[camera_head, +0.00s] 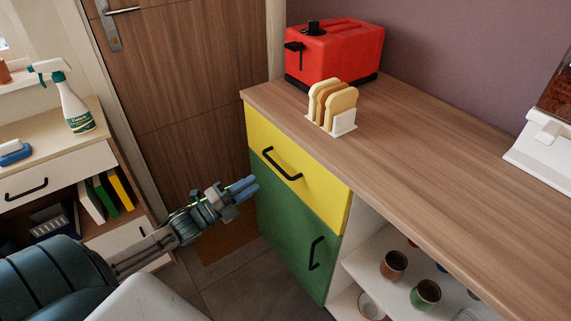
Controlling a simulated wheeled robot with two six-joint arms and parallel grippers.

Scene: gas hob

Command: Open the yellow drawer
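The yellow drawer (318,186) is shut, at the top of the cabinet under the wooden counter. Its black bar handle (281,164) runs slantwise across the middle of its front. My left gripper (252,186) reaches in from the lower left, in front of the cabinet's left edge. Its fingertips are a little left of and below the handle, apart from it in the picture. The fingers lie close together, and I cannot tell whether there is a gap between them. Nothing shows held in them. My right gripper is not in view.
A green door (283,223) with a black handle (317,253) is below the drawer. Open shelves with cups (425,294) are to its right. A red toaster (334,52) and a toast rack (343,122) stand on the counter (420,140). A low shelf unit (70,165) is at left.

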